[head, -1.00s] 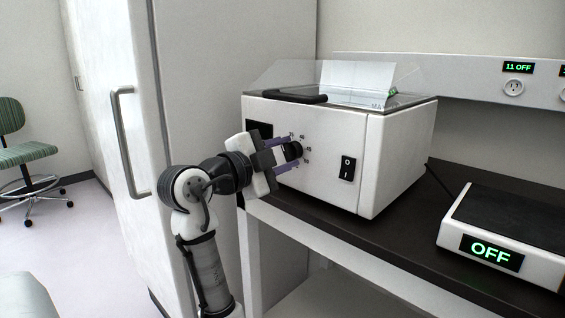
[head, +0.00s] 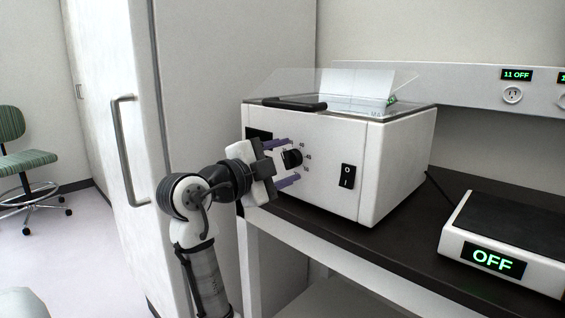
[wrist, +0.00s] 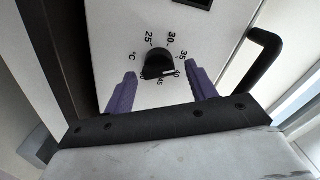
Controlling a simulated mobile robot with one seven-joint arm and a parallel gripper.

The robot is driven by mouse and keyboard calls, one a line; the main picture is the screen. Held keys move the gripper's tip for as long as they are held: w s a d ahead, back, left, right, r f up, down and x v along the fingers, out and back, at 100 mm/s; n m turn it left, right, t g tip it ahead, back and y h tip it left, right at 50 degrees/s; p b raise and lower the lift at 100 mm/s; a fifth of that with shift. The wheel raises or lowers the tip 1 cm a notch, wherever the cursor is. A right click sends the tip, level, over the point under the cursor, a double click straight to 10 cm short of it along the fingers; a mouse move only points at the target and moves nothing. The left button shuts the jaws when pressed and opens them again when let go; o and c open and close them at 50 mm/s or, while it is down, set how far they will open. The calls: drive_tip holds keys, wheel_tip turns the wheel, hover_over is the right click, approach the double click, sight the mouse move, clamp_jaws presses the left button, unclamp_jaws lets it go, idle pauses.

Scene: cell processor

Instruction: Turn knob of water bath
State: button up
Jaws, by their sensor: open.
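The water bath (head: 335,150) is a white box with a clear lid on the bench. Its black knob (head: 292,159) sits on the front panel, with a temperature scale around it. In the wrist view the knob (wrist: 157,66) shows a white mark on its lower right side, near the high end of the scale. My gripper (head: 289,161) is open in front of the panel, its purple fingers above and below the knob. The wrist view shows the gripper (wrist: 165,77) with a finger on each side of the knob and gaps between.
A black rocker switch (head: 347,176) is right of the knob. The lid's black handle (head: 295,104) is above. A white device reading OFF (head: 492,257) stands at the right on the dark bench. A tall white cabinet with a grey handle (head: 127,150) is at the left.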

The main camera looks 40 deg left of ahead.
drive_tip(key=s+a, duration=0.1)
drive_tip(key=s, duration=1.2)
drive_tip(key=shift+s+b, duration=0.3)
drive_tip(key=shift+s, duration=0.1)
idle(1.5)
